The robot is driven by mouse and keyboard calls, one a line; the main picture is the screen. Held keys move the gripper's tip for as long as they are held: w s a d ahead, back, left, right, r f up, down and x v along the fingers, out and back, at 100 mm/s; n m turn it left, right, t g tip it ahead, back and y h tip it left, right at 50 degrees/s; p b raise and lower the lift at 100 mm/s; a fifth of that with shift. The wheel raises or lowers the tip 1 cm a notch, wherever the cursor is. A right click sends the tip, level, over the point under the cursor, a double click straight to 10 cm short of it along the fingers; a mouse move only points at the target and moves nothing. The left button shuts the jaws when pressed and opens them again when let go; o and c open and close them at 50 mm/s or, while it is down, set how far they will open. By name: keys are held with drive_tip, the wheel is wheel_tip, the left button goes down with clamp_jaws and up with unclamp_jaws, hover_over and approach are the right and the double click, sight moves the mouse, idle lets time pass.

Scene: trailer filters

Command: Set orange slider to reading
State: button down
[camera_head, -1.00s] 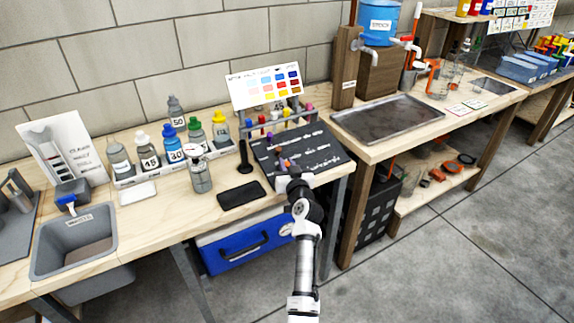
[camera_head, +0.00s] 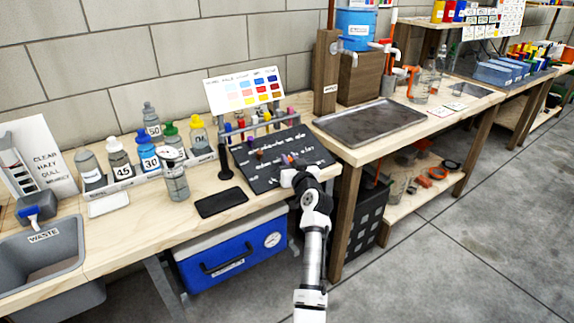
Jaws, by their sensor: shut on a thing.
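The dark slider board (camera_head: 262,180) lies on the wooden bench with white markings on its face. A small orange-brown knob (camera_head: 259,154) stands on its upper left part. A purple knob (camera_head: 285,159) shows further right, just beyond my gripper (camera_head: 296,168). My gripper is low over the right part of the board and shut on a small knob. My fingers and wrist hide most of that knob, so its colour and its exact place against the marks are unclear. The writing on the board is too small to read.
Behind the board is a rack of coloured pens and a colour chart (camera_head: 246,92). A black pad (camera_head: 221,202) and several bottles, one blue (camera_head: 149,156), stand to the left. A metal tray (camera_head: 370,122) is on the right bench. A blue cooler (camera_head: 230,252) sits below.

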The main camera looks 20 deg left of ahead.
drive_tip(key=c, duration=1.4)
unclamp_jaws()
drive_tip(key=shift+o, duration=0.2)
drive_tip(key=b+v, duration=0.2)
drive_tip(key=v, duration=1.1)
drive_tip(key=shift+s+d, duration=0.25)
drive_tip(key=shift+s, duration=0.1)
drive_tip(key=shift+r, duration=0.1)
